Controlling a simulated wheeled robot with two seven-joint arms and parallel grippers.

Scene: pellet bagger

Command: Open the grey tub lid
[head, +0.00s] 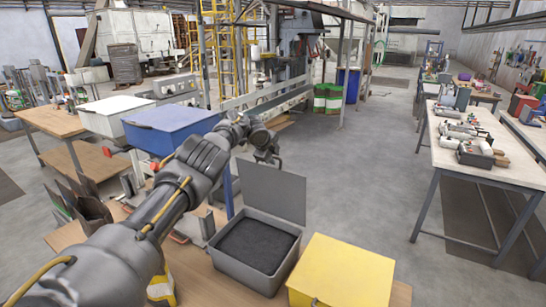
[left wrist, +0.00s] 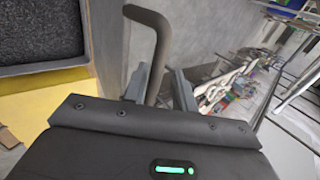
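The grey tub (head: 248,272) stands on the wooden table and holds dark pellets. Its flat grey lid (head: 275,192) stands raised at the tub's far side, leaving the pellets uncovered. My left gripper (head: 266,155) is at the top edge of the raised lid. In the left wrist view a bent grey handle (left wrist: 158,40) passes between the two fingers of the left gripper (left wrist: 162,80). The fingers stand apart, with a narrow gap showing beside the handle. The pellet-filled tub (left wrist: 88,45) also shows at upper left there. My right gripper is not in view.
A yellow-lidded tub (head: 340,275) stands close to the right of the grey tub. A blue-lidded tub (head: 172,125) and a white-lidded one (head: 115,108) are at the left. A long workbench (head: 485,165) is at the right. The floor (head: 360,170) between is clear.

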